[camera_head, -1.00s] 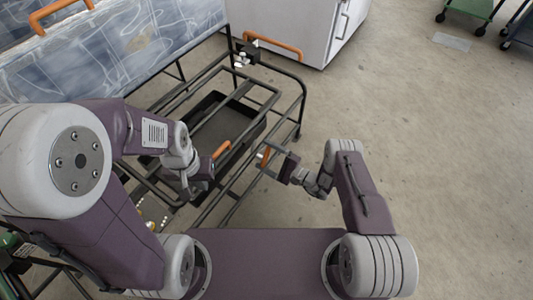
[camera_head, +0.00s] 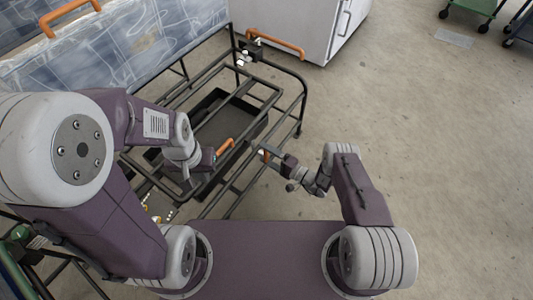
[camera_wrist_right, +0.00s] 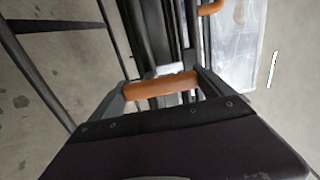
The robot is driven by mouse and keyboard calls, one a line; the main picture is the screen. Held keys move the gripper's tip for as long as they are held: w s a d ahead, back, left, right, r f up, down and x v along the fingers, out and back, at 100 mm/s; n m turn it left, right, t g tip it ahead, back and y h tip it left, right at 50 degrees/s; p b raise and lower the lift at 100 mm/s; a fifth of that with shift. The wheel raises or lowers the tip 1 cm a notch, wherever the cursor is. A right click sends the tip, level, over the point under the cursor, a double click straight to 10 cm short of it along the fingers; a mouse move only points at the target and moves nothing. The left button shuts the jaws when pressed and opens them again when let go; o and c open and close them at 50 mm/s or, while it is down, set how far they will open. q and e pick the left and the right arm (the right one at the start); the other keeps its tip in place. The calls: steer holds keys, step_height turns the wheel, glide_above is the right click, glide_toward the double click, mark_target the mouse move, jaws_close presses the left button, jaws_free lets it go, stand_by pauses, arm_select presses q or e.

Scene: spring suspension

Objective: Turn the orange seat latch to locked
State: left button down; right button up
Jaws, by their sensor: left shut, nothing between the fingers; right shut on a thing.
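An orange bar (camera_wrist_right: 161,86), which looks like the seat latch, lies between the two fingers of my right gripper (camera_wrist_right: 160,88) in the right wrist view. In the head view the same orange piece (camera_head: 264,154) shows small at the right rail of the black frame, with my right gripper (camera_head: 272,156) shut on it. My left gripper (camera_head: 212,158) is shut and empty over the frame. A second orange handle (camera_head: 225,147) is just beyond its tips; I cannot tell whether they touch.
The black tube frame (camera_head: 290,80) holds a dark tray (camera_head: 240,112). A blue-grey patterned panel (camera_head: 140,40) with an orange handle (camera_head: 68,14) stands at back left. Another orange handle (camera_head: 276,44) is near the white cabinet (camera_head: 310,25).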

stand_by(0.4)
steer(key=o, duration=1.1)
steer(key=shift+s+d, duration=0.2)
steer(key=shift+d, duration=0.1)
steer(key=p+v, duration=0.3)
steer(key=v, duration=0.5)
steer(key=shift+s+d, duration=0.15)
steer(key=shift+s, duration=0.05)
